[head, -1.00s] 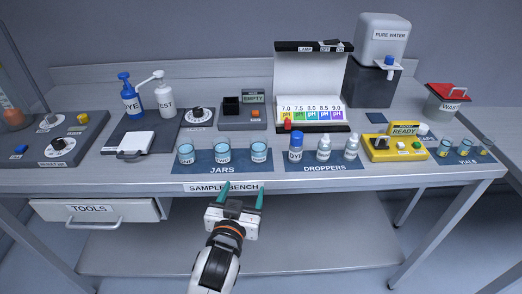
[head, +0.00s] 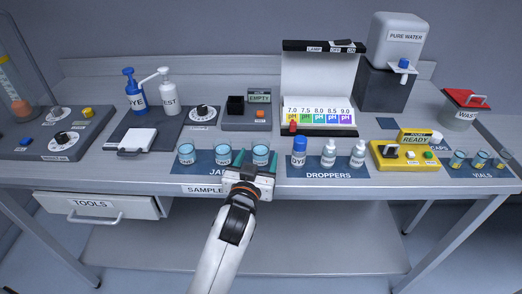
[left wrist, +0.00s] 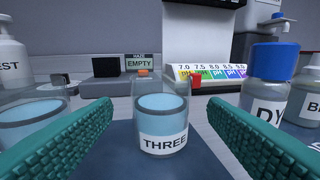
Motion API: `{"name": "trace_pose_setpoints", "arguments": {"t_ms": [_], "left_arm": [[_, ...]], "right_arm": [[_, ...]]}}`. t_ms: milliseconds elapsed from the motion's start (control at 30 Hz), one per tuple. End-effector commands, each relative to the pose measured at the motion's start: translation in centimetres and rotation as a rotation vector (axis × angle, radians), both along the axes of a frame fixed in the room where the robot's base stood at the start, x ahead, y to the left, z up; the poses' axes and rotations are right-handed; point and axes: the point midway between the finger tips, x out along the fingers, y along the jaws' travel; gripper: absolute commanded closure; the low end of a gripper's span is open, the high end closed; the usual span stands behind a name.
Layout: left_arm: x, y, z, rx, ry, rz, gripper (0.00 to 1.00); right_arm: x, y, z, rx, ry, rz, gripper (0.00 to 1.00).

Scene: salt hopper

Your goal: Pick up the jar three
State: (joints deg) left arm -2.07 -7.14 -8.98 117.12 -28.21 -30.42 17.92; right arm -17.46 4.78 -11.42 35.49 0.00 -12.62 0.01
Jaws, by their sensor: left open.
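Jar three (left wrist: 161,118) is a clear glass jar of pale blue liquid with a white label reading THREE. My left gripper (head: 254,166) is open at the front of this jar. In the left wrist view its teal fingers (left wrist: 160,132) are spread wide, one to each side of the jar, with gaps between fingers and glass. The jar stands upright. My right gripper is not in view.
Two other jars (head: 186,154) (head: 223,154) stand to the left; one is close to the left finger. The blue-capped dye dropper (head: 299,152) stands to the right, beside two white droppers (head: 328,153). The pH chart (head: 318,115) is behind.

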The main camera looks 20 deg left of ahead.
Motion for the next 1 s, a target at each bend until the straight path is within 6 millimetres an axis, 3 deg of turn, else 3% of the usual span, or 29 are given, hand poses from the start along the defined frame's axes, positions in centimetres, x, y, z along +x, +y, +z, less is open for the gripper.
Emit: {"name": "trace_pose_setpoints", "arguments": {"t_ms": [233,400,667,1000], "left_arm": [[3.1,0.2,1.1,0.001,-0.002,0.0,0.32],[5.0,0.4,0.8,0.001,-0.001,-0.001,0.32],[5.3,0.4,0.6,0.0,0.0,-0.001,0.32],[5.2,0.4,0.7,0.0,-0.001,-0.001,0.82]], "right_arm": [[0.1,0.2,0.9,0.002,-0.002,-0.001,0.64],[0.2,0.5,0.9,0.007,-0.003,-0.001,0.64],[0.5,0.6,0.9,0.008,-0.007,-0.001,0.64],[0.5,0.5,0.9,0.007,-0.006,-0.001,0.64]]}}
